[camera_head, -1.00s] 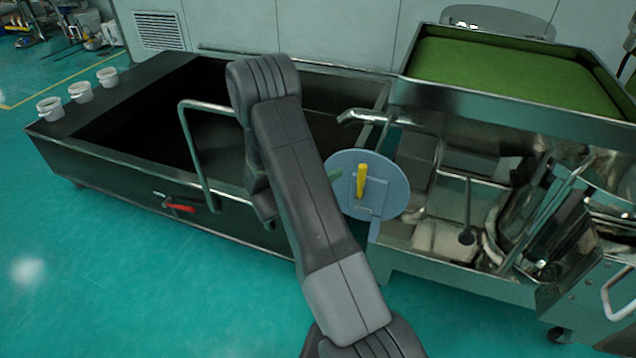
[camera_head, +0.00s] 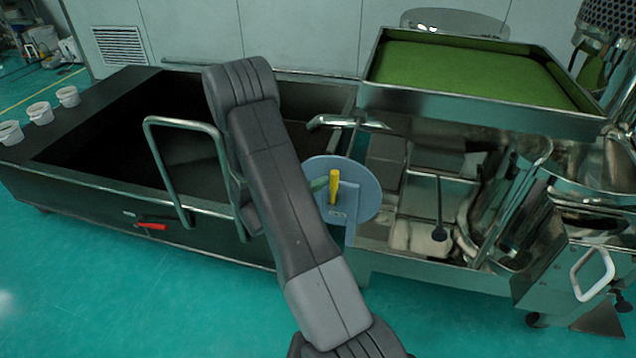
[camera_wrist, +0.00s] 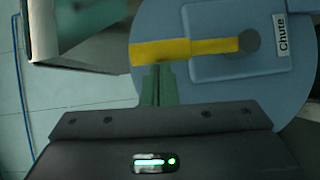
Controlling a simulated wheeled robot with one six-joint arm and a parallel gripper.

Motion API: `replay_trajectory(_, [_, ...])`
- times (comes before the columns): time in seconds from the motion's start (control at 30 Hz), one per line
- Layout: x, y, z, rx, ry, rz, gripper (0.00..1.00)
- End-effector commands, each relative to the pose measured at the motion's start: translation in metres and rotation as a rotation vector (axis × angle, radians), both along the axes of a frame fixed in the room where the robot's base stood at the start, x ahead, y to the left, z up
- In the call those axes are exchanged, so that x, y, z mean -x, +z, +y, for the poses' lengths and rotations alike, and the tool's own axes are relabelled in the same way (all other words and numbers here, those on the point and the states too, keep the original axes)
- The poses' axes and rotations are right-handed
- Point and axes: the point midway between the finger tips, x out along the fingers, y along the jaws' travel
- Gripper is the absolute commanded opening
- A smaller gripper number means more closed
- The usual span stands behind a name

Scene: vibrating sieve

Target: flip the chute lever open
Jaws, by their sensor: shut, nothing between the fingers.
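The yellow chute lever (camera_head: 334,187) stands upright on the round blue-grey chute plate (camera_head: 364,184) in the head view. In the wrist view the lever (camera_wrist: 185,49) lies across the picture, its grey pivot at the right end, beside a "Chute" label (camera_wrist: 282,34). My gripper (camera_head: 318,184) is at the left of the lever, with its green fingers shut and empty. In the wrist view the shut fingertips (camera_wrist: 157,70) are at the lever's side near its free end. I cannot tell whether they touch it. My arm hides the rest of the gripper in the head view.
A dark open tank (camera_head: 60,179) with a bent metal handle (camera_head: 160,170) and a red valve lever (camera_head: 151,226) stands left. The green-bedded sieve tray (camera_head: 460,107) is above right. A metal pipe (camera_head: 345,122) juts out above the plate.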

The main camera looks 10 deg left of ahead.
Motion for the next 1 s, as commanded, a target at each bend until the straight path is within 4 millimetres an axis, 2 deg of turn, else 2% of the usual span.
replay_trajectory(0.17, [0.000, 0.006, -0.010, -0.076, -0.004, -0.003, 0.00])
replay_trajectory(0.43, [0.001, 0.010, -0.035, -0.307, -0.004, -0.011, 0.00])
replay_trajectory(0.77, [0.002, 0.000, -0.068, -0.621, -0.005, -0.020, 0.00])
replay_trajectory(1.0, [0.003, -0.014, -0.090, -0.849, -0.005, -0.029, 0.00])
